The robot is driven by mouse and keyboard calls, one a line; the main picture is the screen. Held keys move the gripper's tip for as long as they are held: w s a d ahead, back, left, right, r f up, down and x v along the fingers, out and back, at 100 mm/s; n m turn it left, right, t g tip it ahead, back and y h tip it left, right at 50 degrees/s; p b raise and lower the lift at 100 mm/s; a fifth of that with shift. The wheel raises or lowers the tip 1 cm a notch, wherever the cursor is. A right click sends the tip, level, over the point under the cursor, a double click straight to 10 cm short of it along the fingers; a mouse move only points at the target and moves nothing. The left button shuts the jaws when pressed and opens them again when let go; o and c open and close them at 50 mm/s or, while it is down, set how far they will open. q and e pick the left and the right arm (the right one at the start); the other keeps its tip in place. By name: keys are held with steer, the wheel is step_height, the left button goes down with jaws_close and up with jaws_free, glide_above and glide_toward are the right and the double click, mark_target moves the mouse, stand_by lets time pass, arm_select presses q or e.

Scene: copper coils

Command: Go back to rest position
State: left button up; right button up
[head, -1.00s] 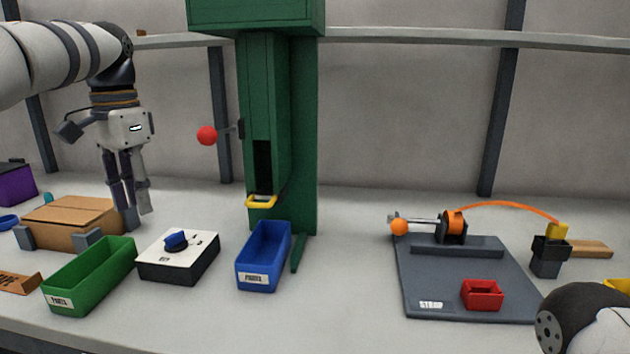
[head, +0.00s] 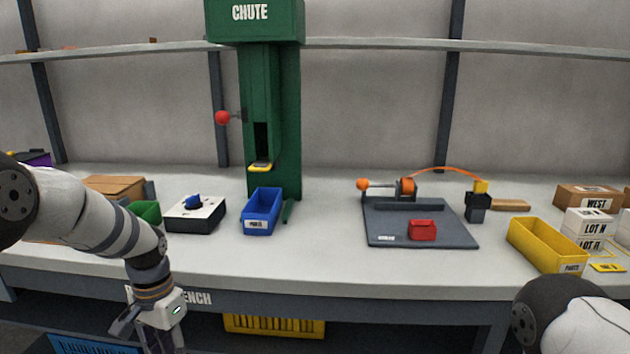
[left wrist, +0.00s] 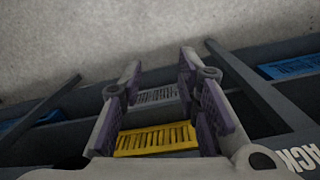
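My left arm reaches down in front of the bench's front edge in the head view, with the left gripper (head: 160,345) at the bottom of the picture, its fingertips cut off. In the left wrist view the left gripper (left wrist: 160,95) has its two fingers apart with nothing between them; a yellow crate shows beyond, lower down. Of my right arm only a dark and white link shows at the bottom right of the head view. The right gripper is out of view.
A yellow crate (head: 275,325) sits under the bench.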

arm_select(q)
steer(key=s+d+f+n+g, duration=0.1)
steer(key=s+d+f, duration=0.1)
steer(key=s+f, duration=0.75)
steer(key=s+d+f+n, duration=0.1)
steer(key=s+d+f, duration=0.1)
steer(key=s+f, duration=0.75)
steer(key=s+r+n, duration=0.1)
steer(key=s+r, duration=0.1)
steer(key=s, duration=1)
steer(key=s+r+n, duration=0.1)
steer(key=s+r, duration=0.2)
steer(key=s, duration=0.8)
steer(key=shift+s+g, duration=0.3)
steer(key=shift+s, duration=0.05)
steer(key=shift+r, duration=0.1)
